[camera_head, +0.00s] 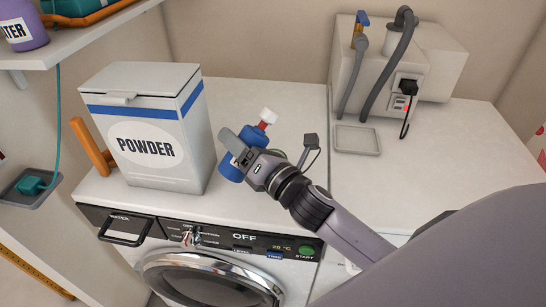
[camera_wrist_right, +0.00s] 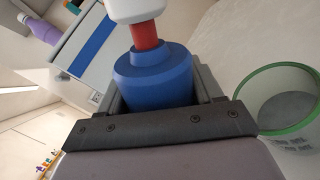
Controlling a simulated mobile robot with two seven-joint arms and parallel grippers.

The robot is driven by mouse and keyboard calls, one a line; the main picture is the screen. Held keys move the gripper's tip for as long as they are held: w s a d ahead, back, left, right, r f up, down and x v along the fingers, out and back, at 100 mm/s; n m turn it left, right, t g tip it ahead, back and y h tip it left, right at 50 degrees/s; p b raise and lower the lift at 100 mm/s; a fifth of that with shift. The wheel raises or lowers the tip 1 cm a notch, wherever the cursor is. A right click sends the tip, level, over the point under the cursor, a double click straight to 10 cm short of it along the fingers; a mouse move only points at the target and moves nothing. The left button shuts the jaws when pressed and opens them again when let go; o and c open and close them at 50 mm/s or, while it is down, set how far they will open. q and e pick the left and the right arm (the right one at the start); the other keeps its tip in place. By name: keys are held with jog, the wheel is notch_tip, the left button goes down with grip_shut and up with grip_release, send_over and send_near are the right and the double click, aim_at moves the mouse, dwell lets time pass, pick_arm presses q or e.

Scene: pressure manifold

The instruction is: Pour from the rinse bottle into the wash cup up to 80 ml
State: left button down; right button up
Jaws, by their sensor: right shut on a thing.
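The rinse bottle (camera_head: 229,171) is blue with a red neck and a white cap, and it leans to the right in the head view. My right gripper (camera_head: 241,153) is shut around its body, above the counter over the washing machine. The bottle (camera_wrist_right: 155,76) also fills the middle of the wrist view, between the fingers. A clear cup with a green rim (camera_wrist_right: 285,100), likely the wash cup, stands beside the gripper at the right of the wrist view. It does not show clearly in the head view, and its liquid level cannot be read. My left gripper is not in view.
A large POWDER box (camera_head: 150,125) stands close left of the gripper. Below is the washing machine (camera_head: 205,262). A grey tray (camera_head: 357,140) and a boxy unit with hoses (camera_head: 430,60) are at the back right.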

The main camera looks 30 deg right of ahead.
jog(key=shift+r+m, duration=0.2)
jog(key=shift+m, duration=0.1)
dwell(0.4)
jog(key=shift+f+m+h+b, duration=0.3)
jog(key=shift+f+m+b, duration=0.3)
jog(key=shift+m+b, duration=0.5)
dwell(1.4)
jog(key=shift+d+r+m+t+b, duration=0.15)
jog(key=shift+r+m+b, duration=0.2)
jog(key=shift+m, duration=0.35)
jog(key=shift+r+m+t+b, duration=0.2)
jog(key=shift+m+b, duration=0.1)
jog(key=shift+m, duration=0.4)
dwell(2.7)
